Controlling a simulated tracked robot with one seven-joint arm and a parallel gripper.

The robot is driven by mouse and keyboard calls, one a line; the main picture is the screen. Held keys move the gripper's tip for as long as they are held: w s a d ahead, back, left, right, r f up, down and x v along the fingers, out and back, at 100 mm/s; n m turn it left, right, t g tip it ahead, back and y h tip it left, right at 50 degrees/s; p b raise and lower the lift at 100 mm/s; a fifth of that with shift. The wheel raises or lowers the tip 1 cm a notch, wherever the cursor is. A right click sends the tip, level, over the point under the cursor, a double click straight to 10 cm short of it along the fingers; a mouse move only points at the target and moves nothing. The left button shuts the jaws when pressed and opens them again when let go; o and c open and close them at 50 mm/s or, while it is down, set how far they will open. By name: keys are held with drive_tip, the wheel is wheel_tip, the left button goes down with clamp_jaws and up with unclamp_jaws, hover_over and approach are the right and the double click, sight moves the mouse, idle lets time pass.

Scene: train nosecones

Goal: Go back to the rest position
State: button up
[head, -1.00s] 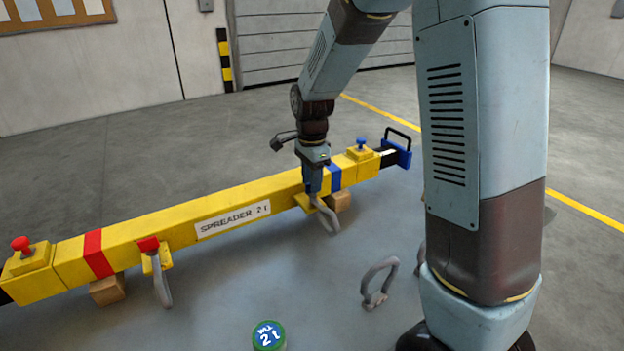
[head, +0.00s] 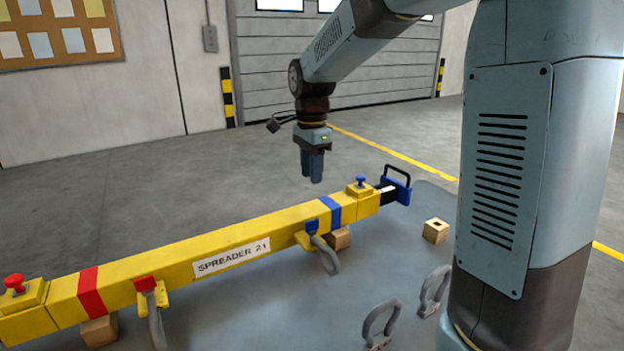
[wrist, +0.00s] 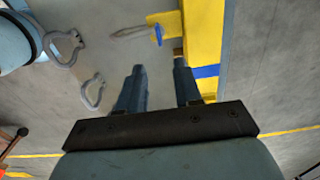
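My gripper (head: 312,178) hangs in the air above and behind the yellow spreader beam (head: 120,264), fingers pointing down. In the wrist view my gripper (wrist: 160,85) has its two fingers apart with nothing between them. A grey shackle (head: 328,257) with a blue pin head (head: 311,226) hangs at the beam's lug near the blue band, clear of my fingers. Another shackle (head: 156,325) hangs at the lug with the red pin head (head: 145,284), near the red band.
Two loose grey shackles (head: 381,322) (head: 434,290) are on the grey table (head: 270,310). A small wooden block with a hole (head: 436,231) stands near the beam's right end. Wooden blocks (head: 338,238) support the beam. The air around my gripper is free.

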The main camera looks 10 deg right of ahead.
drive_tip(key=shift+r, duration=0.1)
drive_tip(key=s+d+r+n+t, duration=0.1)
drive_tip(key=s+d+n, duration=0.3)
drive_tip(key=s, duration=0.4)
drive_tip(key=s+d+r+n+t, duration=0.2)
drive_tip(key=s+d+n, duration=0.2)
drive_tip(key=s, duration=0.4)
drive_tip(key=s+d+r+n+t, duration=0.2)
drive_tip(key=s+d+n, duration=0.2)
drive_tip(key=s, duration=0.4)
drive_tip(key=shift+s+d+r+n+t, duration=0.15)
drive_tip(key=shift+s+d+n+t, duration=0.2)
drive_tip(key=shift+n, duration=0.55)
